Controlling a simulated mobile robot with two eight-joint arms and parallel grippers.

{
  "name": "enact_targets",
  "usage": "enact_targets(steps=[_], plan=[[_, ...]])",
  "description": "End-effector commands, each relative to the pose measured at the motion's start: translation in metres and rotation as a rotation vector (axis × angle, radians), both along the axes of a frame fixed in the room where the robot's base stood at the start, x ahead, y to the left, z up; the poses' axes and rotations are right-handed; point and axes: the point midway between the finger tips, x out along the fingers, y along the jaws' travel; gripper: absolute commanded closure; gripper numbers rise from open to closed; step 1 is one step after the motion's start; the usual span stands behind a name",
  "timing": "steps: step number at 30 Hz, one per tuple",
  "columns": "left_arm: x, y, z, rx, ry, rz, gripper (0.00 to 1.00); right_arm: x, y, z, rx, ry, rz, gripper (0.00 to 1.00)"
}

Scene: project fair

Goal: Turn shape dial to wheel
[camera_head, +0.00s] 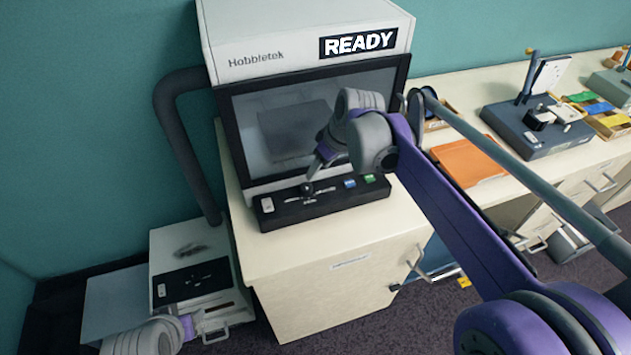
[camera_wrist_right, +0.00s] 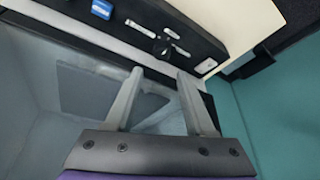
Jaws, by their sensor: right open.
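The black control panel (camera_head: 345,203) sits at the front of the Hobbletek machine (camera_head: 300,40), whose display reads READY. A small round dark dial (camera_head: 307,188) is on the panel's left half, with light markings beside it. It also shows in the right wrist view (camera_wrist_right: 161,47). My right gripper (camera_head: 311,176) is just above the dial; in the wrist view its two fingers (camera_wrist_right: 160,76) are spread apart with nothing between them. Contact with the dial is not visible. The dial's setting is too small to read. My left gripper (camera_head: 200,325) is low at the bottom left, its jaws unclear.
Blue and green buttons (camera_head: 369,178) are on the panel's right. The machine's dark window (camera_head: 300,125) rises close behind. A thick grey hose (camera_head: 168,120) runs at left to a lower unit (camera_head: 190,255). An orange sheet (camera_head: 467,162) lies on the right counter.

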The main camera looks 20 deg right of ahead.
Motion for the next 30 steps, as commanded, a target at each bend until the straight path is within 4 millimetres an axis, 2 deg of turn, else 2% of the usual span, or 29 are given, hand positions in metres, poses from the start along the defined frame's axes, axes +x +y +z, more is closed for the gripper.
enact_targets(steps=[12, 16, 21, 30], plan=[[-0.002, 0.0, -0.005, 0.0, 0.004, 0.0, 0.5, 0.023, 0.015, -0.068, -0.001, 0.0, 0.0, 0.46], [-0.003, 0.0, -0.006, 0.0, 0.005, 0.0, 0.5, 0.029, 0.018, -0.084, 0.0, 0.0, -0.001, 0.46], [-0.003, 0.0, -0.007, 0.0, 0.005, 0.0, 0.5, 0.033, 0.021, -0.095, 0.0, 0.0, -0.001, 0.46], [-0.003, 0.0, -0.007, 0.0, 0.005, 0.0, 0.5, 0.033, 0.021, -0.096, -0.001, -0.001, -0.002, 0.48]])
